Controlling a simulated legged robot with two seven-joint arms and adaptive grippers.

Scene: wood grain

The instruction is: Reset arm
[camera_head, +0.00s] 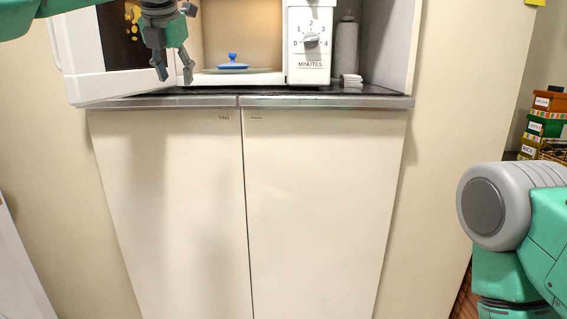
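My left gripper (174,74) hangs at the upper left, in front of the open microwave door. Its dark fingers point down and are spread apart with nothing between them. The microwave (310,45) stands on a dark counter with its door (75,58) swung out to the left. A blue lidded dish (232,63) sits inside the microwave, to the right of the gripper and apart from it. My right arm (520,230) shows at the right edge, green and grey. Its gripper is out of the frame.
A white cabinet with two closed doors (310,200) stands below the counter edge (330,101). A grey cylinder (346,46) stands right of the microwave. Stacked colored boxes (545,115) are at the far right. The space in front of the cabinet is clear.

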